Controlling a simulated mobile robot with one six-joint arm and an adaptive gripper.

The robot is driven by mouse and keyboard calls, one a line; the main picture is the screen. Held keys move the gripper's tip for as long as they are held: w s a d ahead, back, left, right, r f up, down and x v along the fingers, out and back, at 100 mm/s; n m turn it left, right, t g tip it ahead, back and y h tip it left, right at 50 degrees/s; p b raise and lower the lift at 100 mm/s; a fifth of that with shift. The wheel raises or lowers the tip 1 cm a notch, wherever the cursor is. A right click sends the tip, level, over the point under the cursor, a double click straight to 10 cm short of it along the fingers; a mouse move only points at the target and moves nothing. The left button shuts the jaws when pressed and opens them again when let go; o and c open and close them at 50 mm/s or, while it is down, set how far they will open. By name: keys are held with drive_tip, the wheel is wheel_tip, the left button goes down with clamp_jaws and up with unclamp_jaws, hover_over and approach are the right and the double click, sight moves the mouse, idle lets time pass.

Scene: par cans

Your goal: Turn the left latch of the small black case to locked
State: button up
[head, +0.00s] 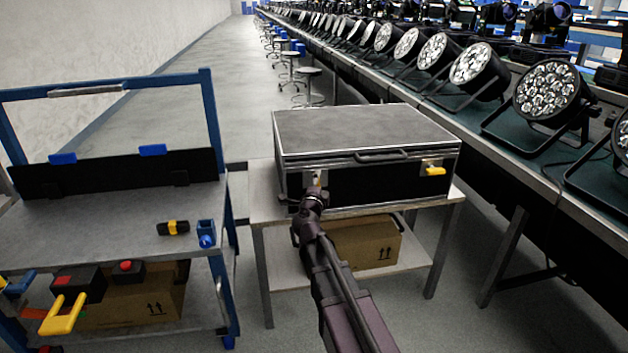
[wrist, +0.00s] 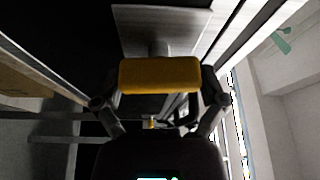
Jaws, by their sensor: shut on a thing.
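The small black case (head: 365,130) with silver edges stands shut on a small table. Its left latch, on the front face, is mostly hidden behind my gripper (head: 308,196) in the head view. The wrist view shows the latch's yellow handle (wrist: 160,75) between my two fingers, and my gripper is shut on it. A metal plate (wrist: 165,22) lies behind the handle. The case's right latch (head: 435,171) has a yellow handle lying roughly level. I cannot tell the left latch's exact turn from the head view.
A carry handle (head: 381,156) sits between the latches. A cardboard box (head: 372,245) is on the shelf of the small table (head: 262,208). A blue-framed cart (head: 105,218) stands at left. A long bench with par cans (head: 548,95) runs along the right.

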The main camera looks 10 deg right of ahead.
drive_tip(key=shift+d+m+g+p, duration=0.1)
drive_tip(key=shift+m+g+p, duration=0.25)
drive_tip(key=shift+m, duration=0.35)
drive_tip(key=o, duration=0.8)
drive_tip(key=v, duration=1.2)
